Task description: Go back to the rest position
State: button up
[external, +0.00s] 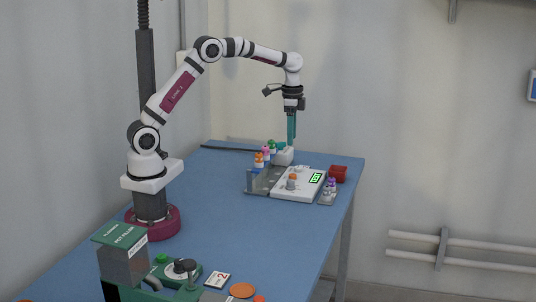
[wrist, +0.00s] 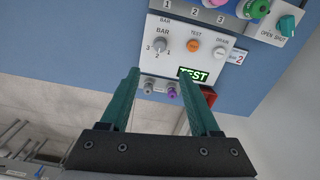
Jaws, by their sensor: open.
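My gripper (external: 291,142) hangs pointing down above the far right part of the blue table (external: 210,210), over or near a small white block (external: 284,156). In the wrist view its two teal fingers (wrist: 159,73) stand apart with nothing between them.
A grey rack (external: 262,180) with colour-capped bottles stands left of the panel. A red box (external: 338,173) and purple-topped items (external: 330,187) are on its right. A teal OPEN/SHUT knob (wrist: 287,25) shows. A green pot filler (external: 123,252) stands in front. The middle table is clear.

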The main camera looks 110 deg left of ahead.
jog(key=shift+r, duration=0.4)
